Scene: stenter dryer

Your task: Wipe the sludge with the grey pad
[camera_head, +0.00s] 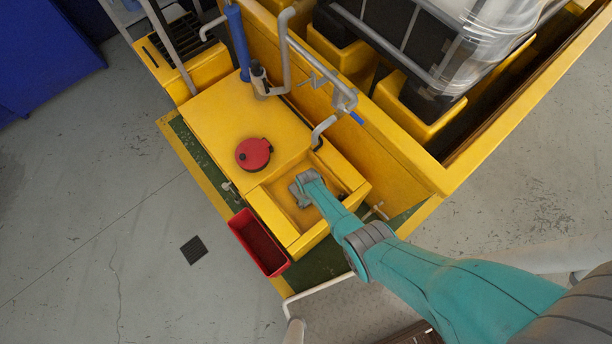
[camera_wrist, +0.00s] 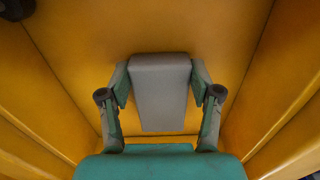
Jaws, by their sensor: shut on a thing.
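My gripper (camera_wrist: 160,98) is shut on a grey pad (camera_wrist: 160,82), one finger on each side of it in the wrist view. In the head view my teal arm reaches down into the open recess (camera_head: 285,211) at the near end of the yellow unit, with my gripper (camera_head: 304,188) inside it. The wrist view shows yellow walls on both sides and a yellow surface beyond the pad. I cannot tell whether the pad touches that surface. No distinct sludge patch can be made out; my arm and the pad hide part of the recess.
A red round lid (camera_head: 254,154) lies on the yellow top beside the recess. A red open bin (camera_head: 258,243) stands left of it. Grey pipes (camera_head: 320,75) and a blue cylinder (camera_head: 238,42) rise behind. A caged tank (camera_head: 440,50) stands at upper right. The grey floor (camera_head: 90,220) at left is mostly clear.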

